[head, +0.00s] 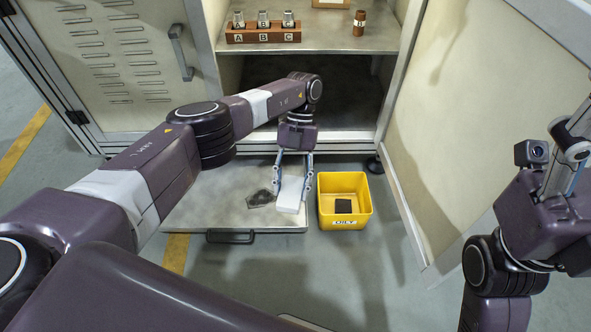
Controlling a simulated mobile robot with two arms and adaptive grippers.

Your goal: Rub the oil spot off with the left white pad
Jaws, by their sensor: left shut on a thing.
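My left gripper (292,188) points down over the grey metal tray (190,212) at the foot of the cabinet. It is shut on a white pad (288,198), which is at or just above the tray's right part; I cannot tell if it touches. The dark oil spot (260,198) is on the tray just left of the pad. My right gripper (562,165) is raised at the right edge of the view, away from the tray; its fingers are too unclear to tell open from shut.
A yellow bin (345,223) labelled OILY stands right of the tray with a dark piece (343,206) in it. The cabinet shelf (340,42) holds a wooden block (263,36) with metal parts and a brown cylinder (359,22). An open cabinet door (440,130) stands at right.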

